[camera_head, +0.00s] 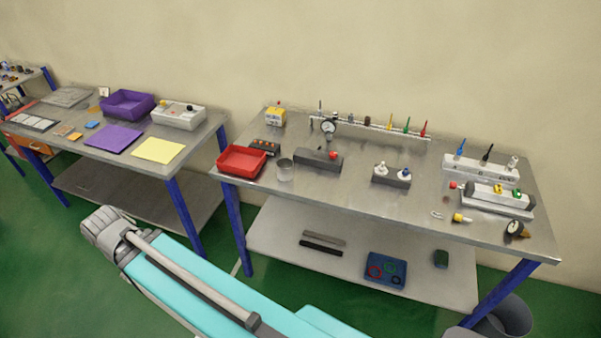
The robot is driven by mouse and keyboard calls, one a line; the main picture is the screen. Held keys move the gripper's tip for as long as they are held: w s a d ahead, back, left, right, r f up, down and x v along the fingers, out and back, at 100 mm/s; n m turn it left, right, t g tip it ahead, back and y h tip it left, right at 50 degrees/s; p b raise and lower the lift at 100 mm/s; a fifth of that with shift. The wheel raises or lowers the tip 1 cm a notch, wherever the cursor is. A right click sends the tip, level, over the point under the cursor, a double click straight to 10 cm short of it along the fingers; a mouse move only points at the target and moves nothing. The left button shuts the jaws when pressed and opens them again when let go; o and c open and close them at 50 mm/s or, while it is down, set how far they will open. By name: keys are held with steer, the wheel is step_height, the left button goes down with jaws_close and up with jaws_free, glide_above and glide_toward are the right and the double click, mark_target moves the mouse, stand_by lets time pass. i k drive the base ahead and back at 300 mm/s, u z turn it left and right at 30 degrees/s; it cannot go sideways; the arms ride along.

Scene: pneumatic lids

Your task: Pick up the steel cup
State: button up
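The steel cup (285,169) is a small grey metal cup. It stands upright near the front left of the right-hand metal table (340,195), just right of a red tray (241,161). Nothing touches it from above and its rim is clear. Parts of my own arm and body show low in the picture, in front of the tables and well away from the cup. No gripper fingers can be made out.
A block with two white fittings (391,175) stands to the right. Bare tabletop lies right and front of the cup.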

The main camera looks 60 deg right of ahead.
mark_target(284, 165)
steer(key=z, duration=0.05)
steer(key=k, duration=1.45)
steer(key=z, duration=1.9)
steer(key=i, duration=0.9)
